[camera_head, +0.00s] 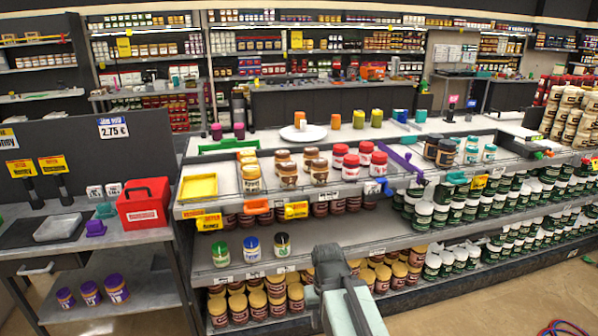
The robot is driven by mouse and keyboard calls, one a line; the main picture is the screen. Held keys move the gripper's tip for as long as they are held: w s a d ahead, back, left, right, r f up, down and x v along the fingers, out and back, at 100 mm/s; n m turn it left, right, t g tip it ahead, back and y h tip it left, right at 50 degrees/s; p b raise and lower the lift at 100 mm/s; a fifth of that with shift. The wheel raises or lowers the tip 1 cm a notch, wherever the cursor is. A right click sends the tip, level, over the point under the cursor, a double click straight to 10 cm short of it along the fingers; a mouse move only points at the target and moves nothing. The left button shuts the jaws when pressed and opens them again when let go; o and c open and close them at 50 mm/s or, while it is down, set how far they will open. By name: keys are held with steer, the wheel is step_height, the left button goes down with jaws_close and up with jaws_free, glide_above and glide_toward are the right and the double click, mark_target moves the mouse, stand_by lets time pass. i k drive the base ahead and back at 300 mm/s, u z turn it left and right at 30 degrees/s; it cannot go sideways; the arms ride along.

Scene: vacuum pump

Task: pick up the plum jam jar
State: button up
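No label that names plum jam can be read at this size. Several jars with purple lids, one of them this purple jar (90,292), stand on the low shelf at the left. Three small jars stand on the middle shelf: a green-lidded jar (220,254), a blue-lidded jar (252,249) and a black-lidded jar (282,245). I cannot tell which jar is the plum jam. My gripper (328,262) is in front of the middle shelf, to the right of the black-lidded jar and apart from it. Its fingertips are not clear, and I see nothing held.
A red toolbox (145,203) sits on the grey left table. Red-lidded and brown-lidded jars and a yellow tray (199,187) stand on the upper shelf. Coloured price-tag holders line the shelf edges. Open floor (500,300) lies at lower right.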

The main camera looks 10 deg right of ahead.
mark_target(350, 167)
steer(key=u, duration=0.4)
steer(key=i, duration=1)
steer(key=z, duration=0.1)
